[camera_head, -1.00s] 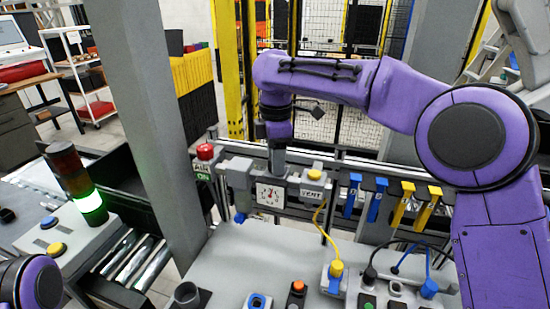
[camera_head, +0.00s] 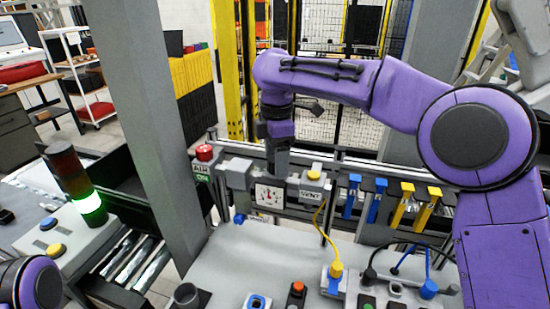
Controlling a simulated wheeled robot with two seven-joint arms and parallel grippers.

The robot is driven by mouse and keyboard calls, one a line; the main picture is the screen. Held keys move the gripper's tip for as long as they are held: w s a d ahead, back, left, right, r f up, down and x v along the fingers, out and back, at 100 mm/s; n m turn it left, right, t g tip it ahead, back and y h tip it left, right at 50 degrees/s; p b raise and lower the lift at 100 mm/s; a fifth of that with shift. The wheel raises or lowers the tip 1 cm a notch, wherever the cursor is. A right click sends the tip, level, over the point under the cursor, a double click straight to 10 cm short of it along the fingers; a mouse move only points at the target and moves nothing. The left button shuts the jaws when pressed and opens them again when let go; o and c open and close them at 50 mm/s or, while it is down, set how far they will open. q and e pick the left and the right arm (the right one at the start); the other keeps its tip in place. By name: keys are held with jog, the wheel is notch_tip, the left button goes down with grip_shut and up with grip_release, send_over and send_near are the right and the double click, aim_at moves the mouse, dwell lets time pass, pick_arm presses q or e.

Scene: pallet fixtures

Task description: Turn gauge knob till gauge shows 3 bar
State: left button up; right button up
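The gauge (camera_head: 268,197) is a white square dial with a red needle, on the grey unit at the back of the bench. Its needle points roughly upward; the numbers are too small to read. My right gripper (camera_head: 277,172) points down directly above the gauge, where its fingers meet the top of the unit. The knob is hidden by the gripper or too small to make out, and I cannot tell whether the fingers are shut on it. My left gripper is out of view; only a bit of my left arm shows at the lower left.
A red button (camera_head: 204,152) with an AIR ON sign stands left of the gauge. A yellow VENT button (camera_head: 313,175) is close on the right. Blue valves (camera_head: 375,200) and yellow valves (camera_head: 402,205) hang further right. A yellow cable (camera_head: 322,225) runs down in front.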

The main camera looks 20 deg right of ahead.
notch_tip(320, 180, up, 10)
jog(key=shift+r, duration=0.2)
dwell(0.3)
